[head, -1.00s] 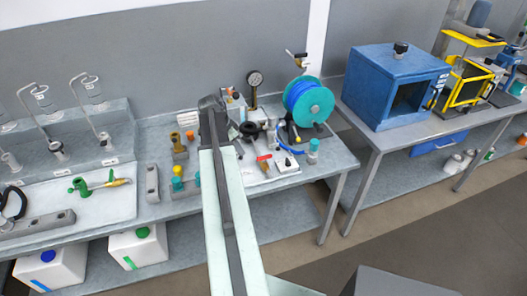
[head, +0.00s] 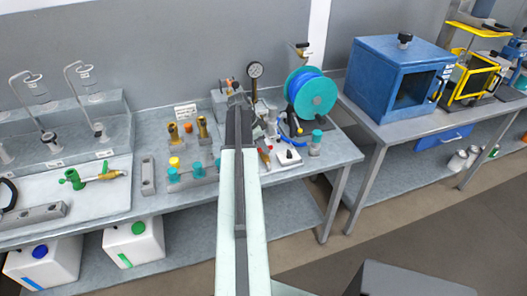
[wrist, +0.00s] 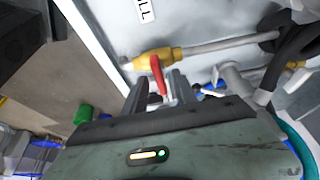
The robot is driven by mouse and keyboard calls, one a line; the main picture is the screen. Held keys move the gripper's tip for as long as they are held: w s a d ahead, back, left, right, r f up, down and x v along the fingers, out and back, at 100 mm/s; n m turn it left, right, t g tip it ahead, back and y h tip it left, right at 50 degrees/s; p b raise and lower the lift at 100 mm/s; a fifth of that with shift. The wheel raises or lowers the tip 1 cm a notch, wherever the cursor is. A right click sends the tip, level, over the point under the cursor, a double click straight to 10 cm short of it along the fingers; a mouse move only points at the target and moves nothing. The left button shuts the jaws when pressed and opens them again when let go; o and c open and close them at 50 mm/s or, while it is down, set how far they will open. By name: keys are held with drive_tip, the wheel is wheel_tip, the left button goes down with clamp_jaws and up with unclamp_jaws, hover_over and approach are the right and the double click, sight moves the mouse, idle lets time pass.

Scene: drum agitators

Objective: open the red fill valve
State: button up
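In the wrist view the fill valve is a brass-yellow body (wrist: 150,60) on a grey pipe, with a red lever handle (wrist: 157,74) pointing toward my gripper. My gripper (wrist: 160,92) is open, its two dark fingers apart, one on each side of the handle. I cannot tell whether either finger touches it. A white label ending in "LL" (wrist: 146,10) is beside the valve. In the head view my gripper (head: 237,92) is over the bench and my arm hides part of the valve rig.
A pressure gauge (head: 254,71) and a teal-and-blue hose reel (head: 311,94) stand close behind and right of my gripper. Brass fittings (head: 203,127) and a teal-knobbed manifold (head: 192,178) lie to the left. A dark hose (wrist: 293,45) runs right of the valve.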

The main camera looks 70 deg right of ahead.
clamp_jaws()
drive_tip(key=shift+a+n, duration=0.1)
drive_tip(key=shift+n, duration=0.2)
drive_tip(key=n+t+h, duration=0.1)
drive_tip(key=n, duration=0.2)
drive_tip(key=shift+a+n, duration=0.1)
drive_tip(key=shift+n, duration=0.3)
drive_tip(key=n+t, duration=0.1)
drive_tip(key=n, duration=0.1)
drive_tip(key=n+t, duration=0.1)
drive_tip(key=n, duration=0.1)
drive_tip(key=shift+s+h, duration=0.2)
drive_tip(key=shift+h, duration=0.1)
drive_tip(key=n, duration=0.2)
drive_tip(key=n+t, duration=0.1)
drive_tip(key=n, duration=0.2)
drive_tip(key=shift+s+t, duration=0.1)
drive_tip(key=shift+t, duration=0.2)
drive_tip(key=shift+n+t+y, duration=0.4)
drive_tip(key=shift+n+t, duration=0.4)
drive_tip(key=shift+n, duration=1.5)
